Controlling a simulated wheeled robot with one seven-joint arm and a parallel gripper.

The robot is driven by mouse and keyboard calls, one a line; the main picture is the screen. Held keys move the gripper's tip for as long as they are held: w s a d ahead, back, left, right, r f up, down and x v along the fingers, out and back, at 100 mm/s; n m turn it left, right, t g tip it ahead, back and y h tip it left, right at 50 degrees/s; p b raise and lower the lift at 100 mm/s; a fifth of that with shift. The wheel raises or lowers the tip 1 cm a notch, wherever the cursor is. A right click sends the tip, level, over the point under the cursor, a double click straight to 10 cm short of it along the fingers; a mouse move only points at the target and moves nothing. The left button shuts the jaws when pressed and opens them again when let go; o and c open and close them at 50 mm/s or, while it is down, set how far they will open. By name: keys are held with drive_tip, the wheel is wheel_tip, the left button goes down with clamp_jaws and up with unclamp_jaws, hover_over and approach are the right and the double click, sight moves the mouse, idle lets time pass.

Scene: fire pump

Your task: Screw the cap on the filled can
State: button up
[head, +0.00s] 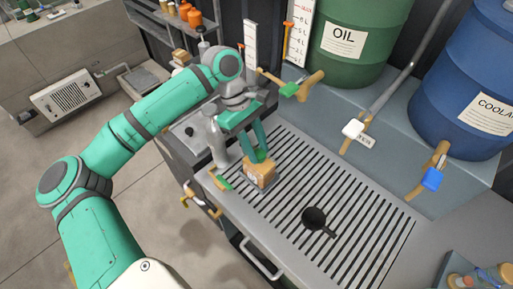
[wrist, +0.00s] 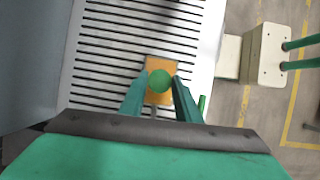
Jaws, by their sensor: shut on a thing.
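The can (head: 260,174) is a small tan, box-shaped container standing on the slatted drain grate, near its left edge. In the wrist view the can (wrist: 152,64) shows as an orange-tan shape between and beyond my fingers. A round green cap (wrist: 160,80) sits between my fingertips, over the can's top. My gripper (head: 258,155) points down with its green fingers shut on the cap. The cap appears at the top of the can, but I cannot tell whether it is threaded on. The can's opening is hidden.
The metal grate (head: 365,215) holds a dark funnel-like item (head: 314,217). Behind stand a green oil drum (head: 362,15) and a blue coolant drum (head: 458,75), with taps (head: 432,179) reaching over the grate. A grey post (head: 216,140) stands left of my gripper. The grate's right side is mostly free.

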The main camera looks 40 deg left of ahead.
drive_tip(key=shift+m+g, duration=0.3)
drive_tip(key=shift+m, duration=0.5)
drive_tip(key=m+g, duration=0.1)
drive_tip(key=m, duration=0.2)
drive_tip(key=shift+w, duration=0.15)
drive_tip(key=shift+m+g+y, duration=0.4)
drive_tip(key=shift+m, duration=0.4)
drive_tip(key=shift+w+d+m+g+y, duration=0.1)
drive_tip(key=shift+m+g+y, duration=0.25)
drive_tip(key=shift+m, duration=0.95)
drive_tip(key=o, duration=1.5)
drive_tip(key=shift+c, duration=0.2)
